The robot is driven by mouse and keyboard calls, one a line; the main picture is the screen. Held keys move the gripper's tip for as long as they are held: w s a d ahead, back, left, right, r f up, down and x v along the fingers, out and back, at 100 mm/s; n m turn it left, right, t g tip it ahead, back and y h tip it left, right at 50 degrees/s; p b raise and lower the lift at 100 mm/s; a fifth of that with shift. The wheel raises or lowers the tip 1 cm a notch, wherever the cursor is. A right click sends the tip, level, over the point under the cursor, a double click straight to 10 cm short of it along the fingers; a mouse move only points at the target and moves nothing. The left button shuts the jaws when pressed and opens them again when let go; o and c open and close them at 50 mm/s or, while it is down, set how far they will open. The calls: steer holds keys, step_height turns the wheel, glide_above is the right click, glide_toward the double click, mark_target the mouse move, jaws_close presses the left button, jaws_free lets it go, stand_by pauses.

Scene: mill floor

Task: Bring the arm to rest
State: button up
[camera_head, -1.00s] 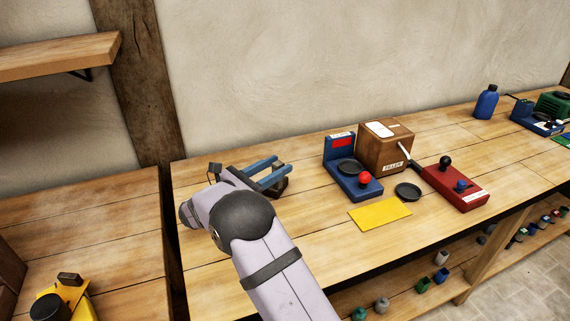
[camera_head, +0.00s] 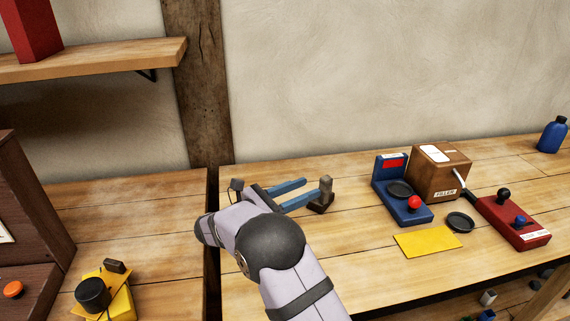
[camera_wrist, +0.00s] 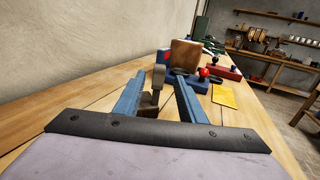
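My gripper (camera_head: 310,189) is low over the bench near its left end. Its two blue fingers are apart, with nothing held between them. A small upright grey post on a dark wooden base (camera_head: 322,203) stands on the bench just past the fingertips. In the wrist view the open gripper (camera_wrist: 162,78) points along the bench. There the post (camera_wrist: 157,82) shows between the fingers in the picture; whether it touches one cannot be told.
To the right stand a blue scale (camera_head: 413,215), a wooden box (camera_head: 436,175), a yellow sheet (camera_head: 427,242), a dark dish (camera_head: 461,222) and a red control box (camera_head: 514,224). A yellow device (camera_head: 118,297) sits on the left bench. A shelf (camera_head: 90,62) hangs above.

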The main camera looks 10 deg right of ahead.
steer(key=s+d+f+m+g+y, duration=0.1)
steer(key=s+d+m+g, duration=0.1)
steer(key=s+d+m, duration=0.2)
steer(key=s+d+f+m+g+y+b, duration=0.1)
steer(key=s+d+m+g, duration=0.1)
steer(key=s+d+m, duration=0.3)
steer(key=s+d+f+m+g+y+b, duration=0.1)
steer(key=s+d+m+g, duration=0.2)
steer(key=s, duration=0.7)
steer(key=shift+s+d+f+m, duration=0.1)
steer(key=shift+s+d+m, duration=0.3)
steer(key=shift+d+m, duration=0.5)
steer(key=s+d+f+m+g+y+b, duration=0.1)
steer(key=s+f+m+g+y, duration=0.15)
steer(key=s+m, duration=0.5)
steer(key=s+a+f+t+y+p, duration=0.1)
steer(key=s+a+f+y, duration=0.1)
steer(key=a+f+y, duration=0.45)
steer(key=s+a+f+t+y+p, duration=0.2)
steer(key=s+a+f+y, duration=0.15)
steer(key=a, duration=0.65)
step_height(320, 180, up, 13)
steer(key=w+m+y+p, duration=0.1)
steer(key=p, duration=1.2)
steer(key=shift+a, duration=0.4)
steer(key=shift+o, duration=0.5)
steer(key=shift+f, duration=0.1)
